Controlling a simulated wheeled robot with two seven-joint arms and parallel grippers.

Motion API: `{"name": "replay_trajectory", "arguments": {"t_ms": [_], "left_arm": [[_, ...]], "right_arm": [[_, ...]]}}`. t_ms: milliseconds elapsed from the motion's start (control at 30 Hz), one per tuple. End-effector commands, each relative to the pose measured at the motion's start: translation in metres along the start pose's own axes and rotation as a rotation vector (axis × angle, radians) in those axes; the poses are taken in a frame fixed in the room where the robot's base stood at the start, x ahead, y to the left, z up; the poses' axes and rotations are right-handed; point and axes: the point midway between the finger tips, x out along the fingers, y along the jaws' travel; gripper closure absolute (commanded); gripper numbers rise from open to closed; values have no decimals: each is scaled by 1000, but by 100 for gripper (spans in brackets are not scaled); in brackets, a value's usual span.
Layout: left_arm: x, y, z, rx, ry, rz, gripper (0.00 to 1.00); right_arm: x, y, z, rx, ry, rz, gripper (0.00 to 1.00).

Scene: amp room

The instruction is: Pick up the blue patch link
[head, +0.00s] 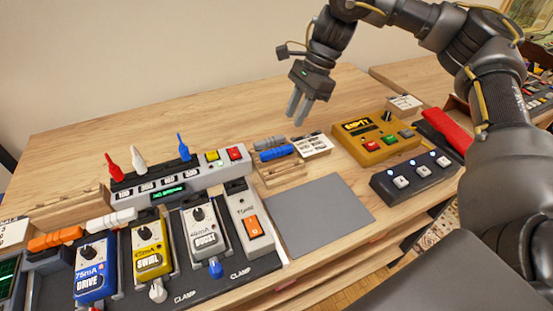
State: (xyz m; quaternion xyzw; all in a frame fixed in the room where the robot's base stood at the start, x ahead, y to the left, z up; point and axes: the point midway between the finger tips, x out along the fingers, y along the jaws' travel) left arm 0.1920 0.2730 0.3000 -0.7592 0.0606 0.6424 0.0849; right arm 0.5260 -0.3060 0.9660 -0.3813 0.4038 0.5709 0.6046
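The blue patch link (277,152) is a short blue cylinder-like piece lying in a small wooden rack (282,174), just in front of a grey link (268,143). My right gripper (297,110) hangs above the table, behind and slightly right of the rack in the picture. Its two fingers point down with a gap between them and nothing in it. It is apart from the blue link. My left gripper is not in view.
A yellow box (376,138) and a dark footswitch (415,178) are to the right. A power strip (176,178) and several pedals are to the left. A grey mat (319,214) lies bare in front.

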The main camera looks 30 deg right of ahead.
Motion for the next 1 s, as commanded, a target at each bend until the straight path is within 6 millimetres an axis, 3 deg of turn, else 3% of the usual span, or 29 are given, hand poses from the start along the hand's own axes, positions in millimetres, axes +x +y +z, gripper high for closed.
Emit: {"name": "replay_trajectory", "arguments": {"t_ms": [400, 667, 1000], "left_arm": [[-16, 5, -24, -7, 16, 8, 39], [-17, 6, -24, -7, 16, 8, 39], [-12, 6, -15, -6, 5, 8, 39]], "right_arm": [[50, 0, 1, -1, 1, 3, 71], [58, 0, 1, -1, 1, 1, 71], [102, -2, 4, 0, 2, 2, 71]]}}
